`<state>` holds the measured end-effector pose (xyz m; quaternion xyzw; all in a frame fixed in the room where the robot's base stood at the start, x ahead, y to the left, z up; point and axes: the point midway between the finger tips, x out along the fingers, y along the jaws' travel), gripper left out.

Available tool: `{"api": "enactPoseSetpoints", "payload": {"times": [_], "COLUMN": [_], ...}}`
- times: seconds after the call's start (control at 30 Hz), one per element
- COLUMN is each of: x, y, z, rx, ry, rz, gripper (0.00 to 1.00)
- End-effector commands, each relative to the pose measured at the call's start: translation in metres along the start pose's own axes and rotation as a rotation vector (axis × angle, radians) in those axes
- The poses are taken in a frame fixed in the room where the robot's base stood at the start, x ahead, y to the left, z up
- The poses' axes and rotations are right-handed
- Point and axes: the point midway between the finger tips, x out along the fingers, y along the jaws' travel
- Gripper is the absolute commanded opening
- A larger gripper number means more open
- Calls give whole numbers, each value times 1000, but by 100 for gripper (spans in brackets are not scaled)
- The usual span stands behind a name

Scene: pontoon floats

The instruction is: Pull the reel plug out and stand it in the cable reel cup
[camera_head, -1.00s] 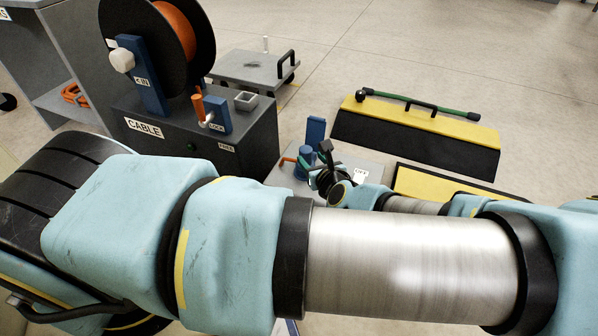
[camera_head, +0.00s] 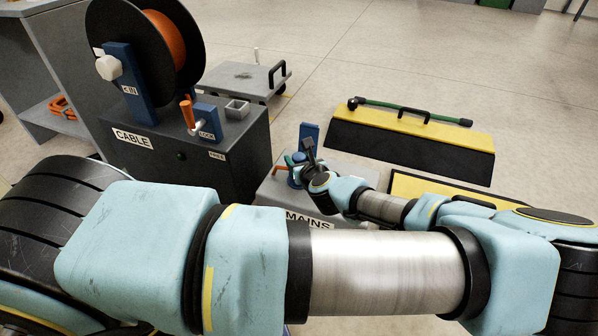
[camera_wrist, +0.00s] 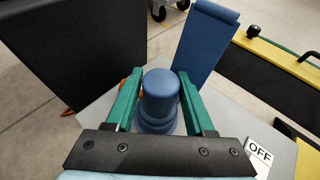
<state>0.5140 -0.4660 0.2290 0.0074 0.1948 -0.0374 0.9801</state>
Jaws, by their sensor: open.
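The blue reel plug (camera_wrist: 160,92) stands upright on the grey MAINS box (camera_head: 262,190). In the wrist view it has a round top and a wider stepped base. My gripper (camera_wrist: 159,77) is open, with one green finger on each side of the plug; I cannot tell whether either touches it. In the head view my gripper (camera_head: 296,161) is at the plug and hides much of it. The cup (camera_head: 236,109), a small grey square open-topped holder, sits on the dark CABLE box (camera_head: 230,140) and looks empty.
A blue upright plate (camera_wrist: 207,40) stands just behind the plug. An orange lever (camera_head: 282,166) is beside it. The reel (camera_head: 165,45), an orange crank handle (camera_head: 187,112) and a LOCK post (camera_head: 207,125) rise from the CABLE box. A yellow-black ramp (camera_head: 410,140) lies right.

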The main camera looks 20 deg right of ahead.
Motion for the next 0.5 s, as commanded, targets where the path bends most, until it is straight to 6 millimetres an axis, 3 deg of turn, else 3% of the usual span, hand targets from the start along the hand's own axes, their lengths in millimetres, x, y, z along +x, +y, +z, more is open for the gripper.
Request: {"api": "enactPoseSetpoints", "payload": {"times": [0.2, 0.43, 0.5], "x": [21, 21, 21], "y": [0, 0, 0], "z": [-2, 0, 0], "rx": [-2, 0, 0], "ry": [1, 1, 1], "rz": [0, -1, 0], "gripper": [54, 54, 47]}}
